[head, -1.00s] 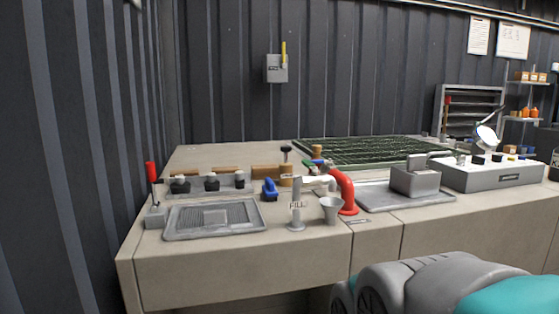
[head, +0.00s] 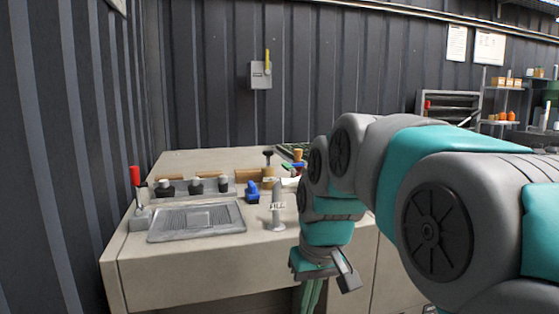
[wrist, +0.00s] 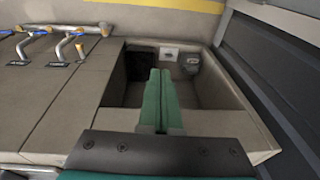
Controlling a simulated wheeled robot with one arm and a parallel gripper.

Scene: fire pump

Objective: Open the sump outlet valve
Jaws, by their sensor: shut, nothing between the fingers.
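My gripper (head: 309,298) hangs fingers-down in front of the bench in the head view, its tips cut off by the frame's lower edge. In the wrist view its two green fingers (wrist: 159,100) are together with nothing between them. They point toward an open recess in a bench. Valve-like fittings with blue handles (wrist: 68,46) stand on the bench top to the left of the recess, apart from the fingers. A grey fitting (wrist: 192,62) and a white plate (wrist: 168,54) are on the recess's back wall. Labels are too small to read, so I cannot tell which is the sump outlet valve.
In the head view a grey tray (head: 197,220), a red-handled lever (head: 137,190) and a blue fitting (head: 252,191) are on the bench. A yellow-handled switch box (head: 260,74) is on the wall. My arm hides the bench's right part.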

